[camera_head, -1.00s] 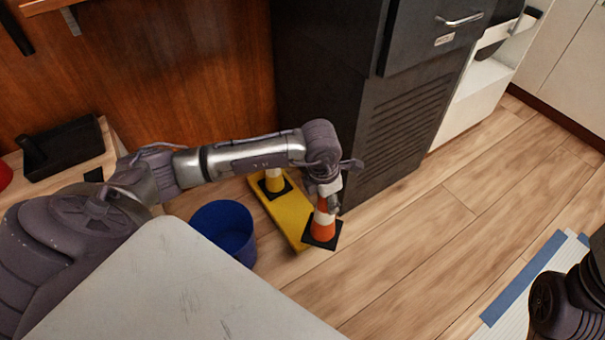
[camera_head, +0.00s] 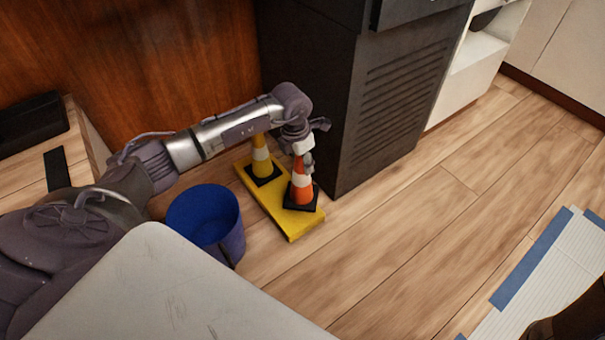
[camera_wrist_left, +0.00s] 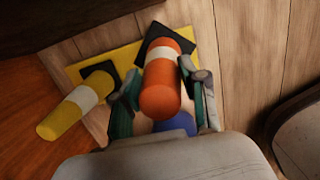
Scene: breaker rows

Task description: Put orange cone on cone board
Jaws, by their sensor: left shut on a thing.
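The orange cone (camera_head: 302,189) has a white band and a black square base. My left gripper (camera_head: 305,160) is shut on its upper part. In the left wrist view the orange cone (camera_wrist_left: 162,90) stands between the two fingers (camera_wrist_left: 160,98). The yellow cone board (camera_head: 293,226) lies on the floor. The orange cone's base is over its near end; I cannot tell whether it touches the board. A yellow cone (camera_head: 262,160) with a white band stands on the far end of the board, and it also shows in the left wrist view (camera_wrist_left: 62,116).
A blue bin (camera_head: 236,240) stands left of the board. A dark cabinet (camera_head: 375,115) rises just behind and right of it. A pale tabletop (camera_head: 170,300) is in the foreground. The wooden floor to the right is clear up to a white mat with blue edges (camera_head: 530,262).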

